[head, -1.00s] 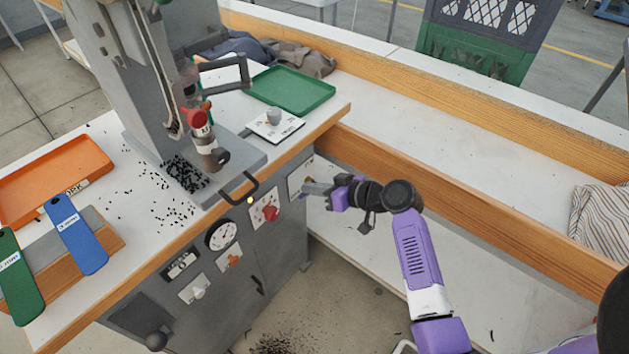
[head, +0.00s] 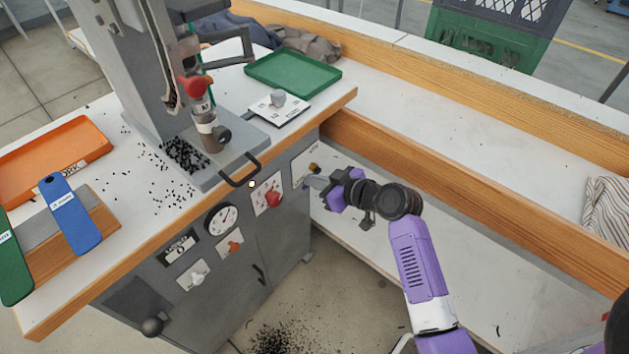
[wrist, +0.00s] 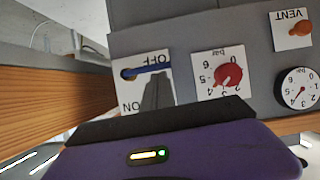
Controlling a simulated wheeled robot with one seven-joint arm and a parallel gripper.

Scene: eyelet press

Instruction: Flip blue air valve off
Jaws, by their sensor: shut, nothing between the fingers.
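The blue air valve lever (wrist: 150,70) is on a white ON/OFF plate (wrist: 130,92) on the grey cabinet front. In the wrist view, which shows the labels upside down, the lever lies nearly level along the OFF lettering, with its brass pivot at its left end. The plate also shows in the head view (head: 304,167), where the lever is mostly hidden by my gripper. My gripper (head: 313,181) is shut and empty at the plate. Its dark fingers (wrist: 156,94) cover part of the plate on the ON side of the lever; I cannot tell whether they touch it.
A red pressure knob (head: 273,199), a gauge (head: 223,218) and an orange vent valve (head: 235,246) sit beside the valve plate. A black bar handle (head: 240,172) juts out above. A wooden bench edge (head: 430,195) runs close behind my gripper.

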